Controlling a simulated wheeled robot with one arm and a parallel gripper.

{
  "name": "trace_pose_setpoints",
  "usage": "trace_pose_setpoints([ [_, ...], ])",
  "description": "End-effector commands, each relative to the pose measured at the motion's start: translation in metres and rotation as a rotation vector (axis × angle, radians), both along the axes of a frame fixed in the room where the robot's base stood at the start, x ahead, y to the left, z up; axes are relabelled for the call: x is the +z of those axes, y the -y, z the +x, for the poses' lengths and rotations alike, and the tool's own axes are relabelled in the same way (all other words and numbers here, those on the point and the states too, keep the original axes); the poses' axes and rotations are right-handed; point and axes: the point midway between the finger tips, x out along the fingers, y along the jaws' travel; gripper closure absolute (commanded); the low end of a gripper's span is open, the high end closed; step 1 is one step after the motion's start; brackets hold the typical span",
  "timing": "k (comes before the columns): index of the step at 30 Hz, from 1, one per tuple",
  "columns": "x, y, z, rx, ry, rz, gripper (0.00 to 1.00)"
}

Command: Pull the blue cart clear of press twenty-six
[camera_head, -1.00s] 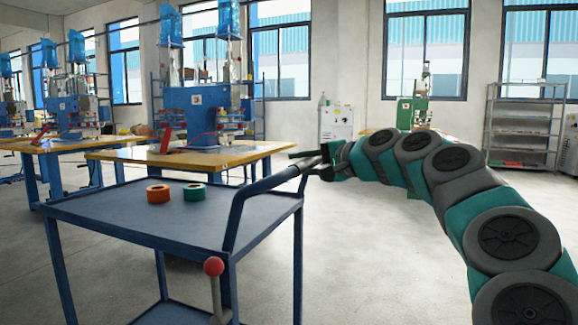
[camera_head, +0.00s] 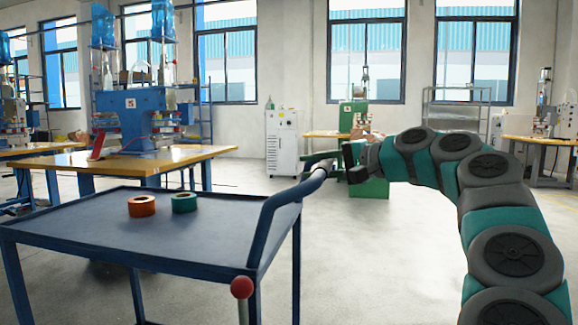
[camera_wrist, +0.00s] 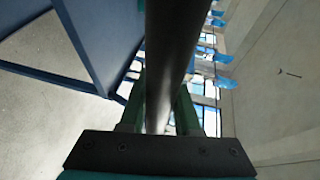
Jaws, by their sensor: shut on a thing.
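The blue cart (camera_head: 75,222) stands in front of me at the left in the head view, with a flat top shelf and a push handle (camera_head: 265,225) on its right side. My gripper (camera_head: 330,164) is at the far upper end of that handle. In the wrist view the dark handle bar (camera_wrist: 168,60) runs between the green fingers of my gripper (camera_wrist: 160,108), which are shut on it. A blue press (camera_head: 140,112) on a wooden-topped table (camera_head: 120,163) stands behind the cart. I cannot read any press number.
On the cart top lie an orange roll (camera_head: 142,206) and a green roll (camera_head: 185,202). A red-knobbed lever (camera_head: 242,288) rises at the cart's near side. A white cabinet (camera_head: 281,142) and a green press (camera_head: 353,118) stand further back. The floor right of the cart looks clear.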

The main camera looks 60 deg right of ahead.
Motion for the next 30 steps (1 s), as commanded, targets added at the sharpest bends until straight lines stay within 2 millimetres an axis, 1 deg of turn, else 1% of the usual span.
trace_pose_setpoints([
  [1,0.002,0.005,-0.008,-0.007,0.004,0.0,1.0],
  [3,0.001,0.008,-0.016,-0.006,0.003,0.001,1.0],
  [9,0.001,0.015,-0.034,-0.006,0.003,0.001,1.0],
  [14,0.0,0.016,-0.039,-0.002,0.001,0.001,1.0],
  [24,0.0,0.015,-0.04,-0.001,0.001,0.001,1.0],
  [25,0.0,0.015,-0.039,-0.001,0.0,0.001,0.68],
  [30,0.0,0.015,-0.039,0.0,0.001,0.001,0.49],
])
